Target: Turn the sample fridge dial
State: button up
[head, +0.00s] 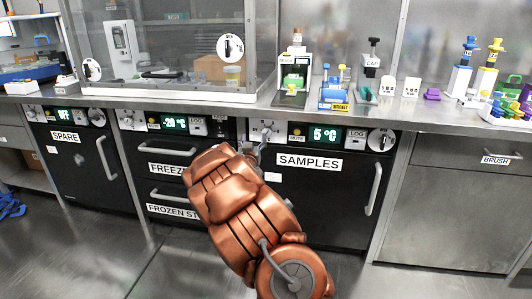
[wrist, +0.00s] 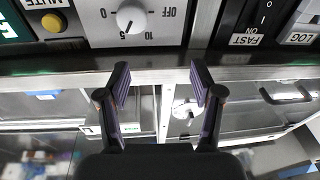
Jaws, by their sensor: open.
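The sample fridge (head: 310,198) is the black unit labelled SAMPLES, with a green 5 °C display (head: 325,134). Its white dial is at the left end of its control panel, partly hidden by my gripper (head: 262,147) in the head view. In the wrist view the dial (wrist: 131,18) appears upside down at the top, with marks 0, 5, 10 and OFF; its pointer seems to be near 5. My gripper (wrist: 160,82) is open and empty. Its fingertips are apart from the dial, which shows above and left of the gap between them.
The steel counter edge (head: 300,113) overhangs the panel. A yellow MUTE button (wrist: 54,21) is beside the dial, and a FAST switch (wrist: 265,15) is on the neighbouring freezer panel. The fridge's vertical handle (head: 373,189) sticks out at the right.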

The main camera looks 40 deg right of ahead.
jog(key=h+b, duration=0.2)
send_near(267, 134)
jog(key=w, duration=0.2)
jog(key=d+h+b, duration=0.1)
jog(key=d+b, duration=0.1)
jog(key=shift+m, duration=0.4)
jog(key=shift+b+x, duration=0.8)
jog(key=shift+x, duration=1.9)
jog(key=shift+w+d+r, duration=0.35)
jog(key=shift+d, duration=0.15)
jog(key=c, duration=1.1)
jog(key=shift+a, duration=0.1)
jog(key=shift+c, duration=0.2)
jog(key=shift+r, duration=0.1)
